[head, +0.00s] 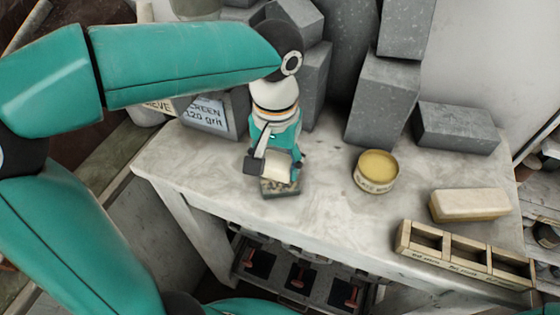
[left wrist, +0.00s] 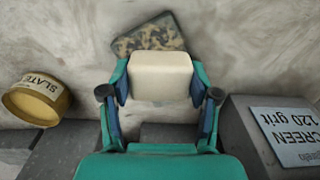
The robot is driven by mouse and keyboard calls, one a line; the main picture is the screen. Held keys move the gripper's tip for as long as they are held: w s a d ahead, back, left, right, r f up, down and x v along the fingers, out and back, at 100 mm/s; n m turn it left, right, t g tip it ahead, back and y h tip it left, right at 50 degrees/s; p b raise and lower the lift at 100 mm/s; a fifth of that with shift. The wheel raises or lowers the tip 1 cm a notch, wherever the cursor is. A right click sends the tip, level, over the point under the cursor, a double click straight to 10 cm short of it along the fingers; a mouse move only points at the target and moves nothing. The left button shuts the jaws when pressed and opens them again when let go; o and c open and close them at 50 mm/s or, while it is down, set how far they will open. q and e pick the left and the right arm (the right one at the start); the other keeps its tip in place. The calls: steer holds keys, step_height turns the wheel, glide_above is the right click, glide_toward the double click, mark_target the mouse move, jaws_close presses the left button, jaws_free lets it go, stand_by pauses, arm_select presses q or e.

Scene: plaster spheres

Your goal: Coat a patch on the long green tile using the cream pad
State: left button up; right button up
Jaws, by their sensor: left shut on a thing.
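My left gripper (head: 277,165) is shut on a cream pad (left wrist: 160,76), a pale block held between both fingers in the left wrist view. In the head view the pad (head: 277,172) shows just above a small mottled green-brown tile (head: 281,188) lying on the table. The tile (left wrist: 150,34) also shows in the left wrist view, behind the pad, which hides part of it. I cannot tell whether the pad touches the tile. No coated patch can be made out on the tile. My right gripper is not in view.
A round tin (head: 376,172) with yellowish contents stands on the pale table (head: 330,212). A cream-topped block (head: 470,204) and a wooden divided tray (head: 402,240) lie at the right. Grey blocks (head: 455,128) line the back, one with a "SCREEN 120 grit" sign (head: 207,115). Table between tile and tin is clear.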

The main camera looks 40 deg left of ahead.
arm_select(q)
steer(key=shift+s+a, duration=0.25)
steer(key=shift+a, duration=0.5)
steer(key=shift+s+a, duration=0.2)
steer(key=shift+a, duration=0.55)
steer(key=shift+f, duration=0.1)
steer(key=shift+w+d+r+p, duration=0.2)
steer(key=shift+d+r+p, duration=0.3)
steer(key=shift+r, duration=0.05)
steer(key=shift+d+r, duration=0.25)
steer(key=shift+d, duration=0.15)
steer(key=shift+w, duration=0.15)
steer(key=shift+w+d+p, duration=0.55)
steer(key=shift+w+d, duration=0.35)
steer(key=shift+d, duration=0.1)
